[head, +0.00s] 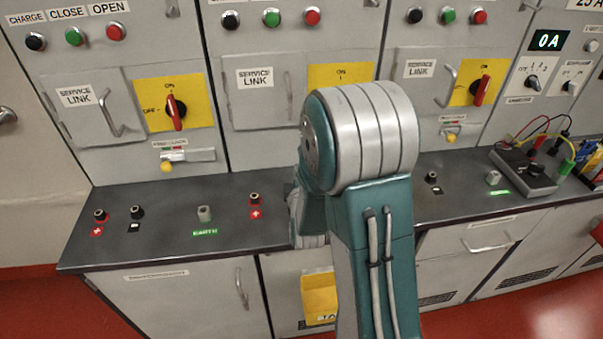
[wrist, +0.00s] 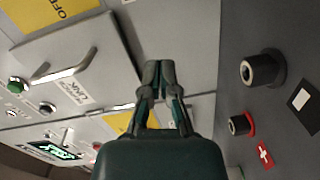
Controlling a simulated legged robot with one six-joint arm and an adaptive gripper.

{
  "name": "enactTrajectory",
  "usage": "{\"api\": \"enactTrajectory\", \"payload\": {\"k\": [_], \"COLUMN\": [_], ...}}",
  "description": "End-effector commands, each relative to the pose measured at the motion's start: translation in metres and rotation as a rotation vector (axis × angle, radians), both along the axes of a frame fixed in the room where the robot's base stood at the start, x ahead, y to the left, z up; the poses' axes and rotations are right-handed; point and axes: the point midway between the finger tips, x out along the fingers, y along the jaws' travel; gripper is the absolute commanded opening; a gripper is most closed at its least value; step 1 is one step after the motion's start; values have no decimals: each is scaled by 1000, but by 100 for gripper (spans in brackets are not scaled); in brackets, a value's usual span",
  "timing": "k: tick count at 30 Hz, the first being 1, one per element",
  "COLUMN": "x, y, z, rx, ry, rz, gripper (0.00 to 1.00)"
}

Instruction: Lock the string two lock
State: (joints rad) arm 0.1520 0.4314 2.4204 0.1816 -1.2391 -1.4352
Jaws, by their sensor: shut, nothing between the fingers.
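Three cabinet panels stand side by side in the head view. The middle panel, with its service link cover (head: 262,95) and yellow switch plate (head: 340,75), appears to be string two. Its lock and most of its switch are hidden behind my arm. The left panel's lock (head: 187,156) shows a yellow knob hanging at its left end; the right panel's lock (head: 451,133) also shows. My gripper (wrist: 160,68) is shut and empty in the wrist view, close to the grey panel faces. The gripper is hidden in the head view. I cannot make out string two's lock in the wrist view.
A dark counter (head: 165,240) runs below the panels. Red and black terminals (head: 255,200) and an earth post (head: 204,213) rise from it. A test box with cables (head: 530,170) stands at the right. A yellow bin (head: 319,297) hangs below the counter.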

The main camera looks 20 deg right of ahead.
Motion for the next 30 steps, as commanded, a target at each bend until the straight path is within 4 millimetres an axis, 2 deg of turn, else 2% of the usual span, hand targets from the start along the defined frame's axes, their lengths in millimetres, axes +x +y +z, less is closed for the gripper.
{"api": "enactTrajectory", "payload": {"k": [10,13,18,30], "x": [63,58,57,57], "y": [-22,-41,-56,-60], "z": [-3,-7,-10,-10], "rx": [0,-1,0,0], "ry": [-1,1,-1,0], "rz": [0,-6,-2,-1], "gripper": [0,0,0,0]}}
